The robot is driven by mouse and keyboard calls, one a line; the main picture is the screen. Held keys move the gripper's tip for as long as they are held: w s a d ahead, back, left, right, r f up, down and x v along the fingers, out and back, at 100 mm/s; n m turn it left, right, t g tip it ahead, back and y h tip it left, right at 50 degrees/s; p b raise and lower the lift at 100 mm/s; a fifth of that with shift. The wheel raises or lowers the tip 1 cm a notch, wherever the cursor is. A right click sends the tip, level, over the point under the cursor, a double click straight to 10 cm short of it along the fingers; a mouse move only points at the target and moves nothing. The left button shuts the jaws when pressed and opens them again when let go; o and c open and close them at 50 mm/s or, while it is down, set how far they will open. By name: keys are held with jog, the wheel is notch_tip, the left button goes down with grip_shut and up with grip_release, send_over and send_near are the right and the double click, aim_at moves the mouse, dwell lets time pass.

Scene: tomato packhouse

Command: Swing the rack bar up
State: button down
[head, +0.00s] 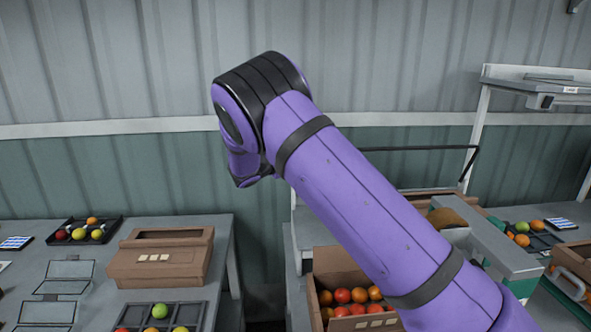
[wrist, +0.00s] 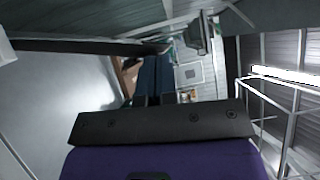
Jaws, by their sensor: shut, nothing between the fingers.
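The rack bar is most likely the thin black bar (head: 425,148) in the head view. It runs roughly level from behind my purple arm to the right, then bends down beside the pale rack post (head: 478,130). Its left part is hidden by my arm. In the wrist view a dark bar (wrist: 85,46) crosses the upper left; I cannot tell for sure that it is the same bar. My gripper (wrist: 154,99) shows in the wrist view with its small dark fingers together and nothing between them. It is out of sight in the head view.
A cardboard box of tomatoes (head: 345,310) stands below my arm. A brown carton (head: 160,257) and trays of tomatoes (head: 85,230) are on the left bench. A raised shelf (head: 540,88) is at upper right. The wall space at upper left is clear.

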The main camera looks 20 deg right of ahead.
jog(key=w+d+r, duration=0.1)
jog(key=w, duration=0.6)
jog(key=shift+d+r, duration=0.3)
jog(key=shift+r, duration=0.1)
jog(key=shift+w+r, duration=0.1)
jog(key=shift+w, duration=0.05)
